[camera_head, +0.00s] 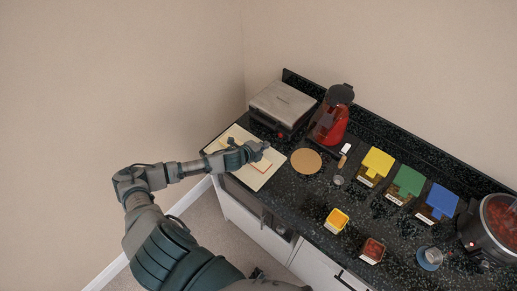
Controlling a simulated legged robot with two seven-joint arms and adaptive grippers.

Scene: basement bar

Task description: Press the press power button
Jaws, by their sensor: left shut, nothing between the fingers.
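The press (283,102), a silver-lidded sandwich press with a dark base, stands at the back left corner of the counter with its lid down. A small red spot, which looks like its power button (280,135), shows low on its front. My left gripper (264,148) is shut and empty. It is above the cutting board, in front of the press and just short of the red spot, apart from it as far as I can see. My right gripper is not in view.
A pale cutting board (232,137) with bread slices (261,165) lies under my left gripper. A red blender-like appliance (331,119) stands right of the press. A round tan disc (306,161) lies nearby. Yellow, green and blue-lidded containers (408,181) line the counter further right.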

